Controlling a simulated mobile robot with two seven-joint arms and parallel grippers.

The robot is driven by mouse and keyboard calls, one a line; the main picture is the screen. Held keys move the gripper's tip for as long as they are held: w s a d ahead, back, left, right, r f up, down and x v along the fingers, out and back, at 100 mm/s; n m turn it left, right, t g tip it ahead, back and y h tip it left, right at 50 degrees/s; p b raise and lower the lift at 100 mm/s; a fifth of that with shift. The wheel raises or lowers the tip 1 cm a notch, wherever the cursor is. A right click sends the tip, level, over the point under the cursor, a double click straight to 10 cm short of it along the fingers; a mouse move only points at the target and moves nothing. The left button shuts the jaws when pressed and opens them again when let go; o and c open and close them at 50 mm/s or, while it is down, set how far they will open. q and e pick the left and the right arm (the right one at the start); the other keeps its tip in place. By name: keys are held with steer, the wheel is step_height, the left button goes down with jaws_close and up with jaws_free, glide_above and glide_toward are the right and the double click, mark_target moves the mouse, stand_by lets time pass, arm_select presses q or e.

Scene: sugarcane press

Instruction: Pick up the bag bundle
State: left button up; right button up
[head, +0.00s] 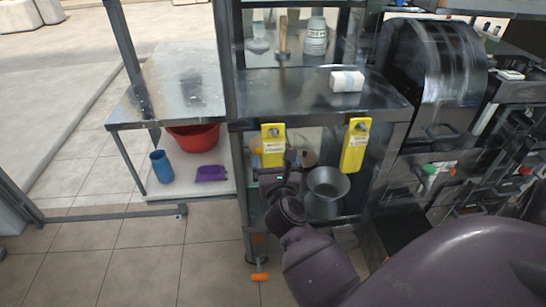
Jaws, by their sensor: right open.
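Two yellow, flat pieces with dark holes near the top and small labels hang at the front edge of the steel counter; they look like bag bundles. The left yellow bundle (273,150) hangs just above and behind my right gripper. The right yellow bundle (354,148) hangs farther right. My right gripper (279,166) is open in front of the lower part of the left bundle. Its fingers are dark and small, and I cannot tell whether they touch the bundle. My left gripper is not in view.
A white block (347,81) lies on the steel counter (300,88). A metal funnel-like bowl (327,186) stands on the shelf below. A red basin (194,137), a blue cup (161,167) and a purple object (211,174) are at left. The press machine (440,70) stands at right.

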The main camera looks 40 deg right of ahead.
mark_target(274, 154)
steer(key=x, duration=0.4)
steer(key=shift+w+d+f+b, duration=0.15)
steer(key=shift+w+f+b, duration=0.1)
steer(key=shift+w+b, duration=0.1)
steer(key=shift+w+d+r, duration=0.1)
steer(key=shift+w+d, duration=0.1)
steer(key=shift+w, duration=0.05)
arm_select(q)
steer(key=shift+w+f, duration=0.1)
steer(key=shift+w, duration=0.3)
arm_select(e)
steer(key=shift+c, duration=0.8)
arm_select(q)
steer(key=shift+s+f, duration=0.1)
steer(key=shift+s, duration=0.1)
arm_select(e)
steer(key=c, duration=0.8)
steer(key=shift+r, duration=0.1)
